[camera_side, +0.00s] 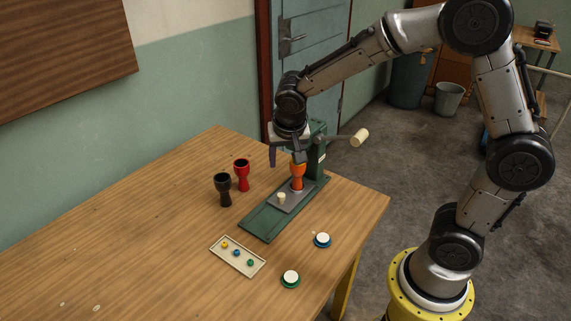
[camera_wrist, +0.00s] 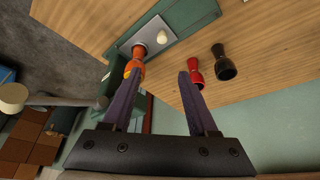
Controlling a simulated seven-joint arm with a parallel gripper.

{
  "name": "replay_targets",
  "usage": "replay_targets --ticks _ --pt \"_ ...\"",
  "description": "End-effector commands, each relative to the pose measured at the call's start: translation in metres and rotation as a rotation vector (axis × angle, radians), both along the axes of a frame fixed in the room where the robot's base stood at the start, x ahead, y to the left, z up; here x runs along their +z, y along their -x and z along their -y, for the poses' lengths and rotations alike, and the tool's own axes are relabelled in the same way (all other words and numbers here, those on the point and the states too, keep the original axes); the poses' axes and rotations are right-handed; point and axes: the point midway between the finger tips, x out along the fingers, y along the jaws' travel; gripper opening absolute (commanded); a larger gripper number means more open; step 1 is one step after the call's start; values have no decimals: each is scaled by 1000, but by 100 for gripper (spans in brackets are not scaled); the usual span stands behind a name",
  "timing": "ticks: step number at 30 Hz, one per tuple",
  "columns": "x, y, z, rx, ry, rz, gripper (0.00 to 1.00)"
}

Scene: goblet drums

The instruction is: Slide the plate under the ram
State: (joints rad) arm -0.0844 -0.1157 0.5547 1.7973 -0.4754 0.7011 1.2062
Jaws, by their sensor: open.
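The grey plate (camera_side: 290,203) lies on the green press base (camera_side: 258,224) with a cream knob (camera_side: 281,197) near its front end. An orange goblet drum (camera_side: 297,178) stands upright on the plate's far part, close to the press. The green press (camera_side: 319,150) rises at the back of the base; its ram is hidden behind my gripper. My gripper (camera_side: 286,159) is open, pointing down above the base's far end, higher than the knob. In the wrist view, the fingers (camera_wrist: 160,74) are apart with nothing between them; the knob (camera_wrist: 162,37) lies beyond the tips and the orange drum (camera_wrist: 134,66) by one fingertip.
A red goblet (camera_side: 241,174) and a black goblet (camera_side: 223,189) stand left of the base. A tray (camera_side: 221,250) with small coloured pieces lies in front. Two white-topped discs, blue (camera_side: 322,240) and green (camera_side: 291,279), sit at right. The press lever's handle (camera_side: 360,138) sticks out right.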

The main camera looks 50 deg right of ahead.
Motion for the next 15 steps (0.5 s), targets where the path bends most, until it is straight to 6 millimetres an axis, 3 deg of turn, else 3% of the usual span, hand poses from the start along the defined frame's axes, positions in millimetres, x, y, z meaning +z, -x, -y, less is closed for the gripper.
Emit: replay_targets --ticks 15 --pt "33 0 0 -1 -1 1 59"
